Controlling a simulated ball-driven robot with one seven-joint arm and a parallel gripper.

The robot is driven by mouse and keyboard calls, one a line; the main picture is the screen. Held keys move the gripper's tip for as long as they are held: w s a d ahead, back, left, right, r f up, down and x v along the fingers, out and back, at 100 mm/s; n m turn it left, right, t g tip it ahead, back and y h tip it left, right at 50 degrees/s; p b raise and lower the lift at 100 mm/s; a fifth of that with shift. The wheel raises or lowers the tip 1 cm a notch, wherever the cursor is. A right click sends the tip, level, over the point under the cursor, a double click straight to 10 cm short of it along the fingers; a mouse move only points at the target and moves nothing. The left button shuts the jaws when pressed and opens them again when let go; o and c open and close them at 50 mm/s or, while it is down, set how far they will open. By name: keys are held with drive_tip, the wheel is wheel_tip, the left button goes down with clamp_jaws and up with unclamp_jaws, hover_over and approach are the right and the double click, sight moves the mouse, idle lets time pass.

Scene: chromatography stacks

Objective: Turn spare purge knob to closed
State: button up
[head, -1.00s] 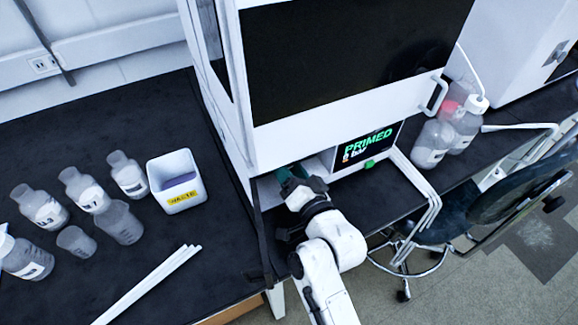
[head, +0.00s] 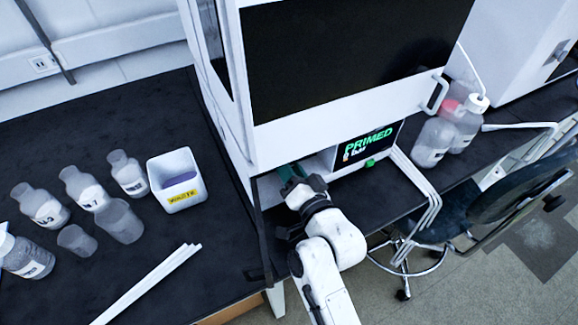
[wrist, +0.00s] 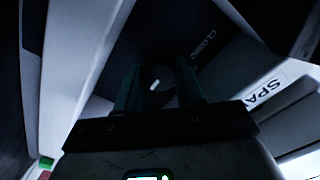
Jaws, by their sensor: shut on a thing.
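The spare purge knob (wrist: 155,86) is dark with a short white pointer mark, seen in the dim middle of the wrist view. The mark slants up and to the right. My gripper (wrist: 157,88) is shut on the knob, one finger on each side of it. A "CLOSED" marking (wrist: 204,46) lies on the dark panel up and to the right of the knob. A white label (wrist: 265,90) beginning "SPA" is at the right, partly cut off. In the head view my gripper (head: 291,177) reaches under the white cabinet, and the knob is hidden there.
The white cabinet (head: 262,145) overhangs my gripper. A screen (head: 366,143) reading "PRIMED" is to its right, with a green button (head: 370,163) below. A waste bin (head: 182,210) and several bottles (head: 122,222) stand on the bench left. A chair (head: 450,225) is at right.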

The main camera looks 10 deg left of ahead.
drive_tip(key=shift+f, duration=0.1)
drive_tip(key=n+b, duration=0.3)
drive_tip(key=shift+f+n, duration=0.1)
drive_tip(key=shift+n, duration=0.3)
drive_tip(key=n+b, duration=0.3)
drive_tip(key=n, duration=0.2)
drive_tip(key=shift+n+b, duration=0.3)
drive_tip(key=n+b, duration=0.2)
drive_tip(key=n, duration=0.2)
drive_tip(key=shift+s+a+n+b, duration=0.1)
drive_tip(key=shift+n+b, duration=0.95)
drive_tip(key=shift+n, duration=1.25)
drive_tip(key=o, duration=1)
drive_tip(key=shift+o, duration=0.2)
